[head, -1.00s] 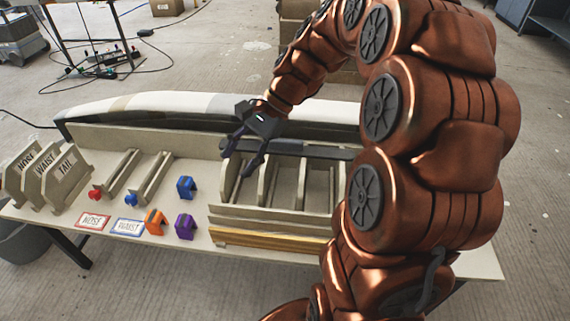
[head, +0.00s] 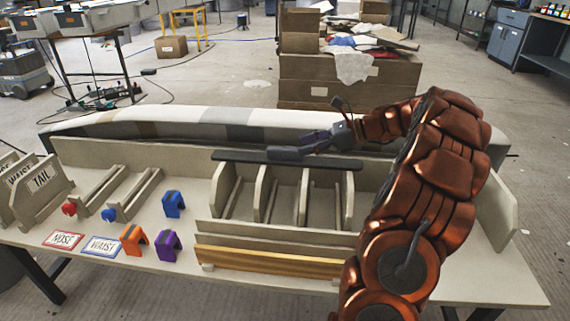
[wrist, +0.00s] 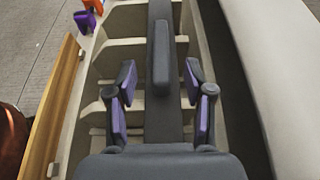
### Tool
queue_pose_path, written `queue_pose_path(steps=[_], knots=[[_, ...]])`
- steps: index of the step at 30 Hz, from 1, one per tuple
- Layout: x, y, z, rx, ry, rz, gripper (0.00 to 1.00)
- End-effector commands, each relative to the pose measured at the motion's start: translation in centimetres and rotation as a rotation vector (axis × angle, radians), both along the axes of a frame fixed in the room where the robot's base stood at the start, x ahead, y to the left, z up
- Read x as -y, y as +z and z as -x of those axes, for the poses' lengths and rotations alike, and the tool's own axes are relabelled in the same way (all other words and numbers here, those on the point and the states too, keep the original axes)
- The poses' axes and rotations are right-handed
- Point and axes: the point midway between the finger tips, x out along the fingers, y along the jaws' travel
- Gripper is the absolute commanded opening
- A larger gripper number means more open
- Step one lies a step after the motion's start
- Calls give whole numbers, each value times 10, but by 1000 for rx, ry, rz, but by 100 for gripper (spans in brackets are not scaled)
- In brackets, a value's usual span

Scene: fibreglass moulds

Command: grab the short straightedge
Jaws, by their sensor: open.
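The short straightedge appears to be the dark grey bar (head: 235,157) lying flat across the tops of the rack's dividers, with a raised dark grip block at its middle. In the wrist view the bar (wrist: 161,112) runs away from me, its grip block ahead of my fingertips. My gripper (head: 312,144) is above the bar, right of the block in the head view. In the wrist view my gripper (wrist: 160,80) is open and empty, one purple-padded finger on each side of the bar. Its exact height above the bar is unclear.
The pale divided rack (head: 230,226) stands on the table, with a wooden strip (head: 275,260) along its front. A long striped mould (head: 200,122) lies behind. Blue, orange and purple blocks (head: 172,204) and labelled templates (head: 40,184) are at the left.

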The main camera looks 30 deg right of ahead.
Motion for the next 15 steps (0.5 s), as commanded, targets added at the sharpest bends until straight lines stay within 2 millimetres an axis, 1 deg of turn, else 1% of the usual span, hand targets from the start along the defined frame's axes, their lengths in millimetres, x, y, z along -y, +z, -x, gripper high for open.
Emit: queue_pose_path(steps=[1, 8, 12, 15], knots=[[-5, -3, -3, -1, 2, 1, 52], [-19, -13, -16, 0, 3, 2, 52], [-32, -21, -28, -2, 4, 2, 52], [-41, -24, -36, -1, 5, 1, 52]])
